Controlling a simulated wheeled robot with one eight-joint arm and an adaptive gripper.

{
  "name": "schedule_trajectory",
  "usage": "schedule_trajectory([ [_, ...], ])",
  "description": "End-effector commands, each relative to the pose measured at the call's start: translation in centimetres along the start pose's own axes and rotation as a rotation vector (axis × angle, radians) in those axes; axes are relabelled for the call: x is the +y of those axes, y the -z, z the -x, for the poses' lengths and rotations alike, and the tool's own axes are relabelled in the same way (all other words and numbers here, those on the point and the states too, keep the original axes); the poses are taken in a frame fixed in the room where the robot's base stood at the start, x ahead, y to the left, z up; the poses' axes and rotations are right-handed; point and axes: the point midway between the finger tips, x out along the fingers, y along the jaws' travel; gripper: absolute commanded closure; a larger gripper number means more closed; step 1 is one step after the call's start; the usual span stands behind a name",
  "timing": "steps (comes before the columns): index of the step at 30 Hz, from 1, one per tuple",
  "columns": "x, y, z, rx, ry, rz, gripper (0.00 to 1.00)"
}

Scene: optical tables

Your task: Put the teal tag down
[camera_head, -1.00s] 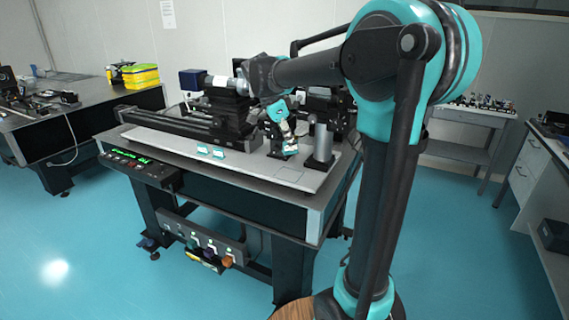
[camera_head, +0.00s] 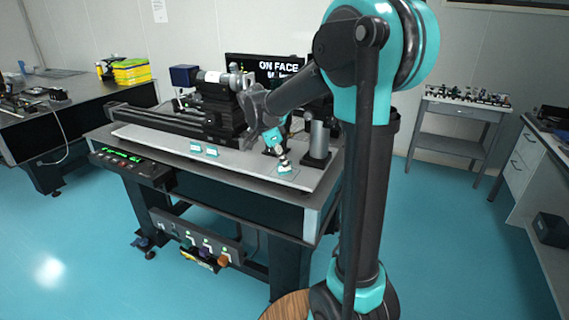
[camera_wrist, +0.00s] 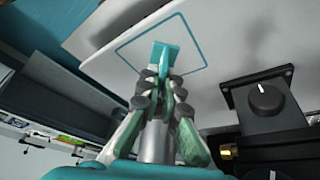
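The teal tag (camera_wrist: 164,55) is between my gripper's fingertips (camera_wrist: 164,84) in the wrist view, with its upright fin pinched and its flat part beyond the tips. It is over a teal square outline (camera_wrist: 195,66) on the white board (camera_wrist: 232,28). I cannot tell whether the tag touches the board. In the head view my gripper (camera_head: 286,168) points down at the outlined square near the board's right front part. The tag is too small to make out clearly there.
A dark post mount (camera_head: 318,140) stands just right of my gripper; a dark block with a knob (camera_wrist: 265,98) is close in the wrist view. A monitor (camera_head: 278,70) stands behind.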

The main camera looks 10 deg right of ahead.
Motion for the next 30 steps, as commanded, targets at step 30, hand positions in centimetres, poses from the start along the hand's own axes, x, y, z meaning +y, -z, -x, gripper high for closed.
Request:
schedule_trajectory([
  [30,0.0,0.0,2.0,0.000,0.000,0.002,0.74],
])
